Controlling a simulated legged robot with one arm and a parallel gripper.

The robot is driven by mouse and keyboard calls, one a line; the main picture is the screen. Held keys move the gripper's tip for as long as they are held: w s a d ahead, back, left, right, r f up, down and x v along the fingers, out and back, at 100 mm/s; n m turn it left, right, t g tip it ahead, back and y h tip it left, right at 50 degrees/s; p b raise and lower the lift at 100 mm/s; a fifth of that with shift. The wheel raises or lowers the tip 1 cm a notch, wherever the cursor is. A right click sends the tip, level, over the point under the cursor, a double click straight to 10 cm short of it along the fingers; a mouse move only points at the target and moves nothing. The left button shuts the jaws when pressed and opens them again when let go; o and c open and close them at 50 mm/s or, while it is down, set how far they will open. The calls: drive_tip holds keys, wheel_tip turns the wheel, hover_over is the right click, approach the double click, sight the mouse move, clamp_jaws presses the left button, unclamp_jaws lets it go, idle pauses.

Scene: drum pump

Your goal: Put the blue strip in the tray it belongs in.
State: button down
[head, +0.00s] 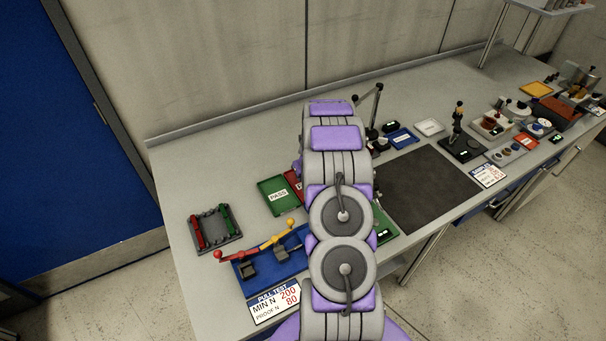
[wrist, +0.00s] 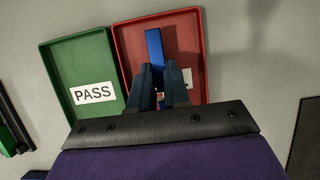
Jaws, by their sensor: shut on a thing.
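The blue strip (wrist: 154,48) shows in the wrist view, its far end sticking out beyond my fingers. My gripper (wrist: 160,82) is shut on it, over the red tray (wrist: 188,42). I cannot tell whether the strip touches the tray floor. The red tray's label is mostly hidden by my fingers. The green tray (wrist: 84,55), labelled PASS, lies directly left of the red one and holds only its label. In the head view the green tray (head: 272,188) shows, and a sliver of the red tray (head: 293,180); my arm hides my gripper and the strip.
A blue pull-test fixture (head: 245,277) with a red-and-yellow lever (head: 262,246) stands front left, beside a card (head: 274,303) reading MIN N 200, PROOF N 80. A grey rack (head: 216,229) with red and green bars is at left. A dark mat (head: 425,188) lies right of my arm.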

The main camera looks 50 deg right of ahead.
drive_tip(key=shift+d+f+p, duration=0.15)
drive_tip(key=shift+f+p, duration=0.35)
drive_tip(key=shift+p, duration=0.8)
idle(1.8)
drive_tip(key=c, duration=0.7)
unclamp_jaws()
drive_tip(key=shift+r, duration=0.15)
wheel_tip(320, 180, up, 8)
drive_tip(key=p, duration=1)
idle(0.5)
idle(0.4)
